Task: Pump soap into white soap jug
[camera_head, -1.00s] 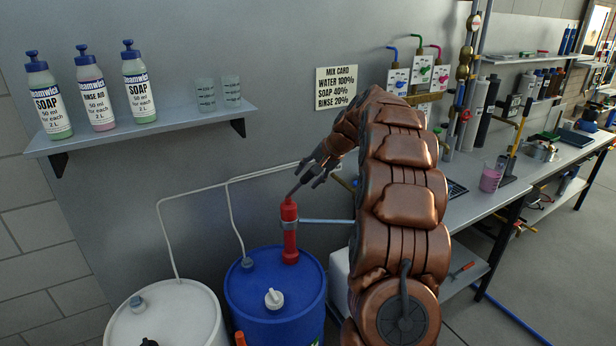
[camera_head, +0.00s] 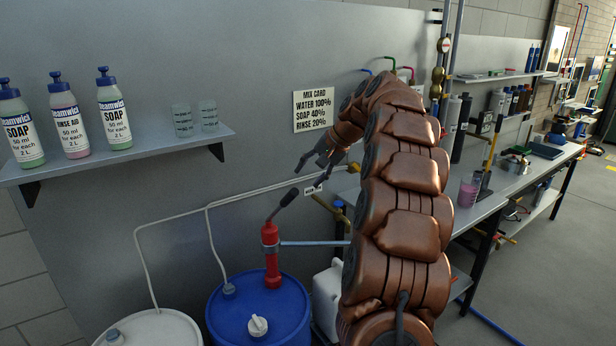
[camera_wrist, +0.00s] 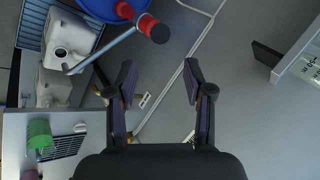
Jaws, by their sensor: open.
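The red hand pump (camera_head: 271,255) stands upright on the blue drum (camera_head: 230,318), with its dark lever (camera_head: 283,205) slanting up to the right. A white jug (camera_head: 328,298) stands beside the drum, partly hidden by my arm. The wrist view shows a white jug (camera_wrist: 70,42) below the pump's blue-grey spout pipe (camera_wrist: 104,50), with another pale container (camera_wrist: 52,88) beside it. My gripper (camera_head: 311,175) is open and empty, up and right of the lever, apart from it. In the wrist view, its spread fingers (camera_wrist: 160,85) have bare grey space between them.
A shelf (camera_head: 120,158) with three pump bottles and two beakers is at upper left. A mix card (camera_head: 313,110) hangs on the wall. A white drum (camera_head: 155,330) stands left of the blue one. A workbench (camera_head: 490,208) with a pink beaker is at right.

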